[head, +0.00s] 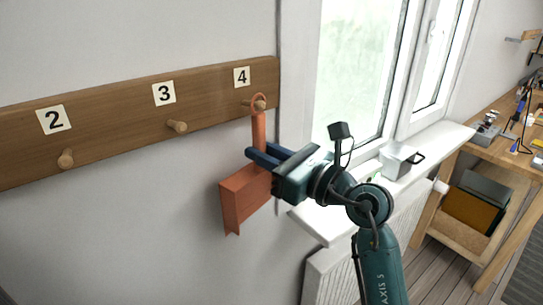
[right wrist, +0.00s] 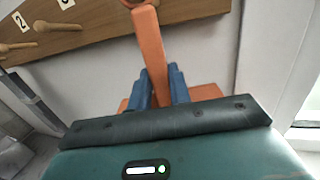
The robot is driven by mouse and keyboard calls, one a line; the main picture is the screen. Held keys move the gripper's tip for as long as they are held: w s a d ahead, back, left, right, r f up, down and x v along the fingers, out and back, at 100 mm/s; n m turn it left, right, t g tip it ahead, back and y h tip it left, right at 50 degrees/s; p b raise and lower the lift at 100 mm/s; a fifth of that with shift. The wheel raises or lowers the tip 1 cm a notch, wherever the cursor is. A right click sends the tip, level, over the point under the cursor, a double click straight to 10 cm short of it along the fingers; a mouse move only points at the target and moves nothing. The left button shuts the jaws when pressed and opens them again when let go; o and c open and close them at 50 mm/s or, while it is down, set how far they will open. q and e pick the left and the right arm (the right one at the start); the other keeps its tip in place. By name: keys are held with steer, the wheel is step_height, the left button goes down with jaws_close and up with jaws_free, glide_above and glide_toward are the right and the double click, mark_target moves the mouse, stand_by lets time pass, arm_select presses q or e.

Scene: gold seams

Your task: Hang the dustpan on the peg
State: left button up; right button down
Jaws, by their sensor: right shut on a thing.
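The orange dustpan (head: 246,196) is upright against the wall, handle up and pan down. The ring at the top of its handle is at the peg (head: 260,105) under label 4 (head: 242,76); the peg's tip shows within the ring, but I cannot tell how far on it sits. My right gripper (head: 252,156) is shut on the handle just above the pan. In the right wrist view the blue fingers (right wrist: 158,88) flank the orange handle (right wrist: 150,55), and the ring is cut by the top edge. My left gripper is not in view.
The wooden rail (head: 120,125) also carries bare pegs under label 2 (head: 66,159) and label 3 (head: 177,126). A window sill (head: 325,225) with a grey metal box (head: 399,161) is right of the dustpan. A cluttered workbench (head: 490,145) stands farther right.

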steer(key=shift+w+a, duration=0.35)
steer(key=shift+w, duration=0.1)
steer(key=shift+w+a+f, duration=0.35)
steer(key=shift+w+f, duration=0.1)
steer(key=c, duration=1.2)
jaws_free()
steer(key=shift+f, duration=0.1)
